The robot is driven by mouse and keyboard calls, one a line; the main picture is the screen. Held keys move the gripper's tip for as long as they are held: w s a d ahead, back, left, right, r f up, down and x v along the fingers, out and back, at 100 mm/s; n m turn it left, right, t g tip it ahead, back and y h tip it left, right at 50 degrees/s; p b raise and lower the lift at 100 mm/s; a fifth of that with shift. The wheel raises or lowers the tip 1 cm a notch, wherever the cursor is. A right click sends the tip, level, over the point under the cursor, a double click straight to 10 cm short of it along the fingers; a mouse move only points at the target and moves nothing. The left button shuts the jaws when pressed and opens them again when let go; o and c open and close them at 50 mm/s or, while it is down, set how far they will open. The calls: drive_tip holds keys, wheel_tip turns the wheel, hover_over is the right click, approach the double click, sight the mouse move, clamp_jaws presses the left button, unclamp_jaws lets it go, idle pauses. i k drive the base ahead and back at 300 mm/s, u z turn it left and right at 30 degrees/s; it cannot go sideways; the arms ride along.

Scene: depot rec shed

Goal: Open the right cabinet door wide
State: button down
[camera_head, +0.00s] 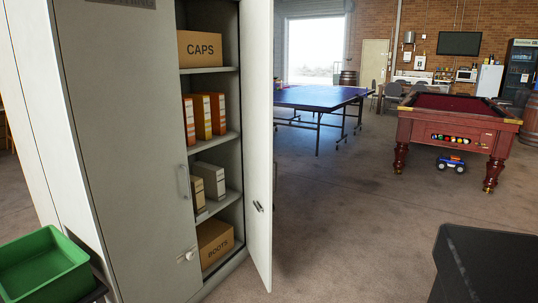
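The grey metal cabinet stands at the left. Its right door (258,130) is swung out toward me, well away from the frame, and I see mostly its inner face at a steep angle. A small handle fitting (258,206) shows near that door's free edge. The left door (125,150) is shut, with an upright bar handle (183,181) and a small lock or knob (188,254) below it. My gripper is not in view, so whether it touches the door cannot be seen.
Shelves inside hold a CAPS box (200,49), orange and pale boxes, and a BOOTS box (215,244). A green bin (42,268) is at lower left. A dark block (485,265) is at lower right. Floor (340,220) is clear right of the door, toward the pool table (460,117).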

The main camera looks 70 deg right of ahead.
sight(257, 17)
drive_tip(key=k, duration=1.3)
drive_tip(key=z, duration=0.75)
drive_tip(key=i, duration=0.95)
drive_tip(key=u, duration=0.15)
